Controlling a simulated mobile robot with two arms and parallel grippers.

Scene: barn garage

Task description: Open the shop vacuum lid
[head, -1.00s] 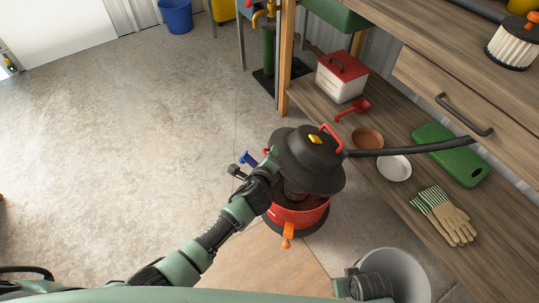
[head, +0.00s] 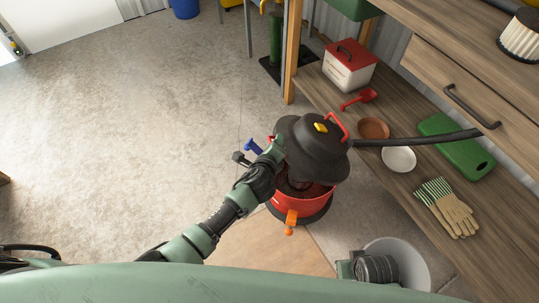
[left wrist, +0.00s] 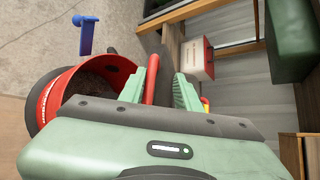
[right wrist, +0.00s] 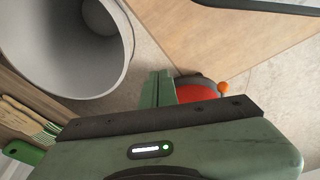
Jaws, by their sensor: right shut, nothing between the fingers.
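The shop vacuum has a red tub (head: 318,192) on a dark base, standing on the floor beside the shelf. Its black lid (head: 318,160), with a red handle (head: 338,127) and a yellow part on top, is raised and tilted, leaving the dark inside partly visible. My left gripper (head: 277,150) is at the lid's left edge. In the left wrist view the left fingers (left wrist: 160,88) stand apart, with a red strip and dark material between them; firm contact is unclear. My right gripper (right wrist: 158,88) is shut and empty, near a grey bin.
A black hose (head: 425,139) runs from the vacuum across the low shelf. The shelf holds a red-lidded box (head: 347,72), bowls, gloves (head: 450,208) and a green case (head: 460,150). The grey bin (head: 412,262) stands at front right. Open floor lies to the left.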

